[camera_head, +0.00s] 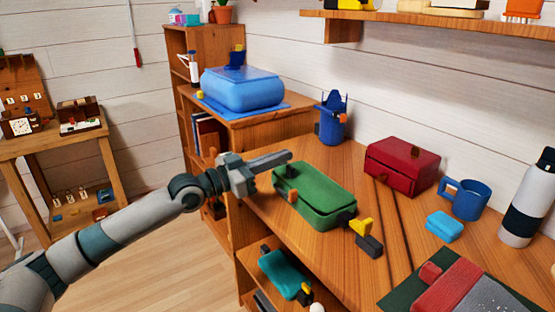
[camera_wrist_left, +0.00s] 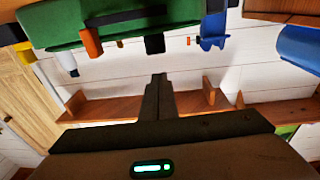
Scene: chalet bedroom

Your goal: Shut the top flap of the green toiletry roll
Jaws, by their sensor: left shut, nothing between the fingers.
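The green toiletry roll (camera_head: 314,194) lies on the wooden desk, with a small orange tab (camera_head: 292,197) on its near left side. Its top looks flat and level over the body; I cannot tell whether the flap is fully down. My left gripper (camera_head: 288,156) is shut and empty, just above and behind the roll's far left end, apart from it as far as I can see. In the left wrist view the roll (camera_wrist_left: 115,22) spans the upper left, beyond my shut fingertips (camera_wrist_left: 158,77). My right gripper is not in view.
A red box (camera_head: 401,167), blue mug (camera_head: 468,199), light blue block (camera_head: 444,226) and bottle (camera_head: 528,197) stand right of the roll. A blue holder (camera_head: 333,118) stands behind. Yellow and dark pieces (camera_head: 365,238) lie at its right end. A blue case (camera_head: 242,88) sits left.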

